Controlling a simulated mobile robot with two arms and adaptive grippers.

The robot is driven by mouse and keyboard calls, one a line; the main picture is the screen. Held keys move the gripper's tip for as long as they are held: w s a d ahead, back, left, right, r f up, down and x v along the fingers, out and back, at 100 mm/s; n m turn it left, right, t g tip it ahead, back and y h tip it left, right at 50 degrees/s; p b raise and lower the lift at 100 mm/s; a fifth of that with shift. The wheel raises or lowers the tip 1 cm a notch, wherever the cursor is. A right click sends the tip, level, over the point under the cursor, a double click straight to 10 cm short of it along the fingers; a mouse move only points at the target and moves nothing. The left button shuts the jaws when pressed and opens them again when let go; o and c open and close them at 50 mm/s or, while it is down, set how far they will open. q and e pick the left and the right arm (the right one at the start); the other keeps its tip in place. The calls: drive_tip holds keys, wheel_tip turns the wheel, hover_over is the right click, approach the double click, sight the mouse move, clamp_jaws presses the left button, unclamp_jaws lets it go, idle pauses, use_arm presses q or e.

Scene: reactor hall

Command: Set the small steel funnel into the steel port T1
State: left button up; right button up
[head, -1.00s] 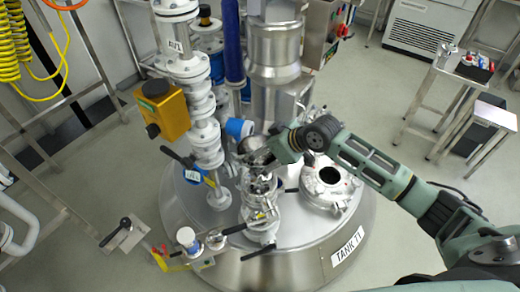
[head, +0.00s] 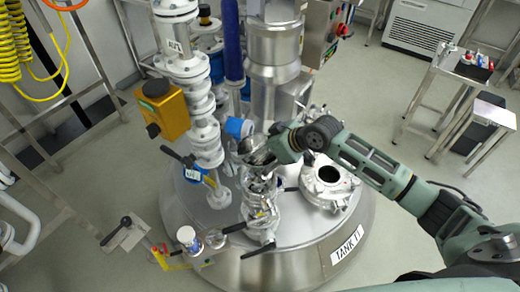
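The small steel funnel (head: 256,151) shows as a shiny bowl shape at the tip of my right gripper (head: 268,152), which appears shut on it. My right arm reaches in from the right over the tank top. The funnel is above the upright steel and glass fittings (head: 261,190) at the front of the lid. Port T1 cannot be told apart for certain among these fittings, and the gripper and funnel partly cover that area. I cannot tell whether the funnel's stem touches anything below. My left gripper is not in view.
The tank lid (head: 296,233) carries a round opening (head: 328,175) to the right of the fittings. White valve piping and a yellow box (head: 163,110) stand to the left, a blue pipe (head: 233,45) behind. A steel side table (head: 440,85) stands far right. Bare floor lies between.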

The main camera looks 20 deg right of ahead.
sight(254, 162)
drive_tip(key=shift+f, duration=0.15)
drive_tip(key=shift+f+b, duration=1.05)
drive_tip(key=shift+f, duration=0.55)
drive_tip(key=shift+p, duration=0.4)
idle(0.9)
drive_tip(key=shift+f+b, duration=0.35)
drive_tip(key=shift+f, duration=0.25)
idle(0.5)
drive_tip(key=o, duration=1.5)
drive_tip(key=shift+o, duration=0.2)
